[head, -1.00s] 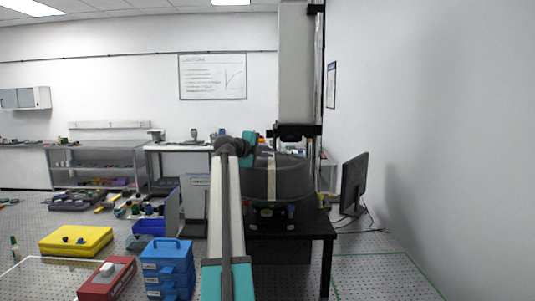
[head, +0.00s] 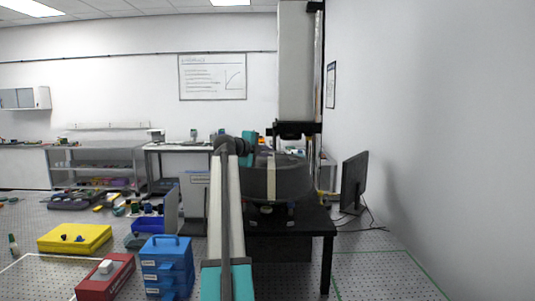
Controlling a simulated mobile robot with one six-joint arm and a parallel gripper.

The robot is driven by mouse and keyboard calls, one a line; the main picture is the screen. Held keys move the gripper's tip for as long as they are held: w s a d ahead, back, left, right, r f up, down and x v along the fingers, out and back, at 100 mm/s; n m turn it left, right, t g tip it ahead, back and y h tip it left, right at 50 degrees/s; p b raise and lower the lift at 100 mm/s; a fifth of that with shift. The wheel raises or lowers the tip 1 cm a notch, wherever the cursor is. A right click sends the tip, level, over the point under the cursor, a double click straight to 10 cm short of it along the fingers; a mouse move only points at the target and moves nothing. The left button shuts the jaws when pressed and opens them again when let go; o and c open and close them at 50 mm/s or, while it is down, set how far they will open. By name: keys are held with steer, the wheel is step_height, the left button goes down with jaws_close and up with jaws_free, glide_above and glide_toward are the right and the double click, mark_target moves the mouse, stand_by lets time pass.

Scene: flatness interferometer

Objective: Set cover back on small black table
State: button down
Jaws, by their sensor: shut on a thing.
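The cover (head: 293,183) is a wide, dark, see-through drum with a pale vertical strip on its front. It is upright above the small black table (head: 316,226), on the right of my arm. My gripper (head: 262,150) is at the cover's upper left, shut on it; the fingers are small and partly hidden by my wrist. Small dark parts with blue-green bits show under the cover, just above the tabletop. I cannot tell clearly whether the cover touches anything below it.
A tall pale column (head: 297,65) stands right above the cover. A monitor (head: 354,182) is right of the table, near the wall. Blue drawers (head: 166,266), a red box (head: 106,276) and a yellow case (head: 75,239) lie left. Floor at the right is clear.

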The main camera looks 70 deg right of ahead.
mark_target(248, 171)
step_height(248, 171, down, 8)
steer(key=b, duration=0.9)
stand_by(4.9)
steer(key=c, duration=1.8)
jaws_free()
steer(key=shift+o, duration=0.2)
steer(key=shift+f, duration=0.1)
steer(key=shift+f, duration=0.1)
steer(key=shift+a, duration=0.2)
steer(key=b+v, duration=0.3)
steer(key=v, duration=1)
steer(key=shift+w+a, duration=0.1)
steer(key=shift+a, duration=0.1)
